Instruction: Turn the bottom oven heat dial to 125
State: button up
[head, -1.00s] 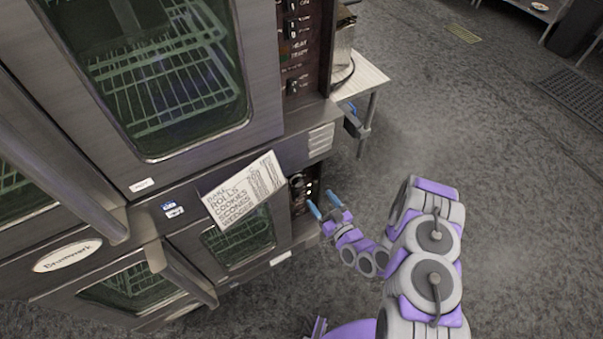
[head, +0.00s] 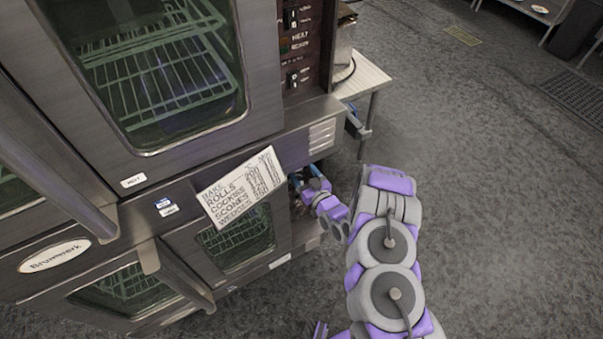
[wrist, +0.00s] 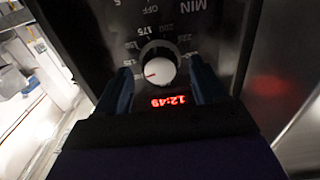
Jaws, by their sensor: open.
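The heat dial (wrist: 158,70) is a round, pale knob on a black panel in the wrist view. A red mark on it points to the left of the picture. Printed numbers such as 175 and 200 curve around it; which number the mark meets is too small to tell. My gripper (wrist: 160,67) is open, with one dark finger on each side of the dial; I cannot tell whether they touch it. In the head view my gripper (head: 311,184) is at the right end of the bottom oven (head: 185,238), and the dial is hidden there.
A red digital display (wrist: 168,101) lies just below the dial in the wrist view. A paper baking chart (head: 240,187) sticks out on the oven front, left of my gripper. A small white table (head: 362,77) stands beyond the oven. Floor to the right is clear.

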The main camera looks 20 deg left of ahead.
jog(key=shift+w+a, duration=0.3)
jog(key=c, duration=1.1)
